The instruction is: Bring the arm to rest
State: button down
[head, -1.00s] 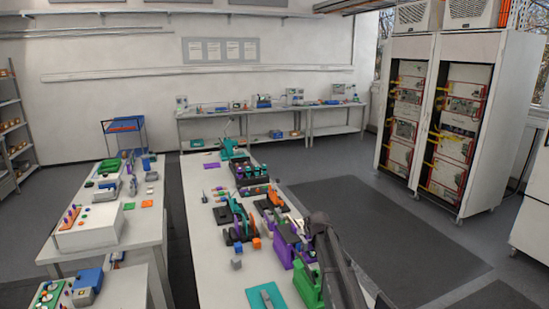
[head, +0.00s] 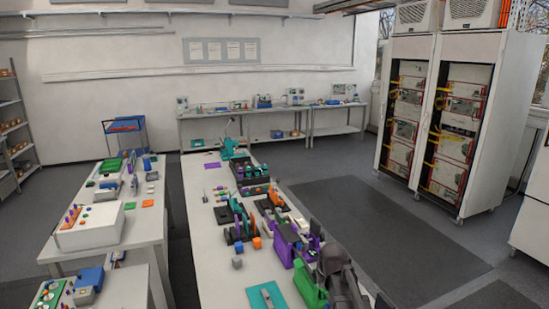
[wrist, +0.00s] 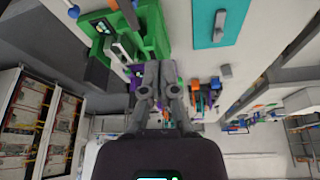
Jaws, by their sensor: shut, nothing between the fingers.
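My gripper (wrist: 159,70) shows in the wrist view, its two grey fingers close together with nothing between them. It hangs free over the bench, apart from the things below. My dark grey arm (head: 340,272) is at the bottom of the head view, beside the bench's right edge. It looks folded, and my gripper cannot be made out clearly there. A green holder (head: 308,284) and a purple holder (head: 286,245) stand just left of the arm. The green holder (wrist: 150,38) also shows near the fingertips in the wrist view.
The long white bench (head: 205,235) carries several coloured fixtures along its right side. A teal plate (head: 265,297) lies near its front. The side table (head: 130,228) is to the left. Tall cycler cabinets (head: 440,120) stand at right. The dark floor mat (head: 385,235) is clear.

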jog(key=s+d+f+m+g, duration=0.1)
jog(key=s+m+g, duration=0.15)
jog(key=s, duration=1.25)
notch_tip(320, 180, down, 10)
jog(key=s+g+b, duration=0.1)
jog(key=s+b, duration=0.1)
jog(key=b, duration=0.8)
jog(key=shift+s+d, duration=0.2)
jog(key=shift+s, duration=0.1)
jog(key=shift+n+g, duration=0.25)
